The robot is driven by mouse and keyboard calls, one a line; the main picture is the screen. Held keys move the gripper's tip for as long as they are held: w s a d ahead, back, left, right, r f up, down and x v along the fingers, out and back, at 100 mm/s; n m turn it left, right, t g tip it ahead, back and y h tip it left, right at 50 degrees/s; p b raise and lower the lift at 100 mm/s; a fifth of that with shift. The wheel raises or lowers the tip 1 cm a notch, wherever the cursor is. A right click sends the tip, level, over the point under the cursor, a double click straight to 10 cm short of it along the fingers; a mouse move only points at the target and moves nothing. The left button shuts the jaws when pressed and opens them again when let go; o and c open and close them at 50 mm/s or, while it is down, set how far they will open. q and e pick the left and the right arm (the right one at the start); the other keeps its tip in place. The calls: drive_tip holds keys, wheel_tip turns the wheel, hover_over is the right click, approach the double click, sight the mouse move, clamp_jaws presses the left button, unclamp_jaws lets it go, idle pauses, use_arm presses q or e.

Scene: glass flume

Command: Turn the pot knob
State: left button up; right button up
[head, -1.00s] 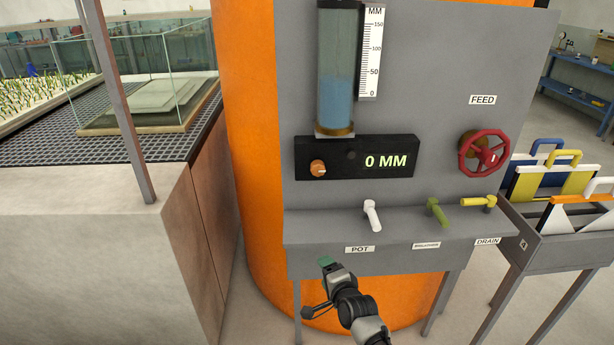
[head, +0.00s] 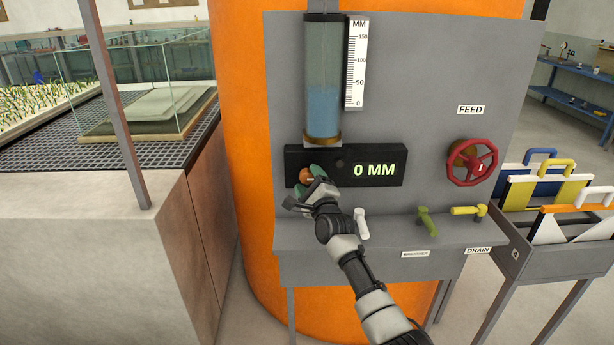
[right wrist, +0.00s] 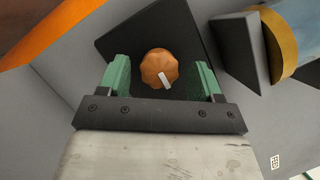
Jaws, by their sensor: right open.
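The orange knob (head: 306,175) is on the black display panel (head: 393,151), left of the "0 MM" readout. In the right wrist view the knob (right wrist: 160,67) is faceted, with a white pointer mark slanting down and slightly right. My right gripper (head: 308,178) is at the knob. In the right wrist view its green fingers (right wrist: 163,78) are open, one on each side of the knob, with a visible gap on both sides. The gripper hides part of the knob in the head view. My left gripper is not in view.
A red feed wheel (head: 472,163) is at right. A glass tube (head: 323,80) rises above the panel.

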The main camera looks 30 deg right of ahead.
drive_tip(key=shift+x, duration=0.9)
drive_tip(key=shift+a, duration=0.1)
drive_tip(key=c, duration=0.9)
drive_tip(key=shift+n, duration=0.3)
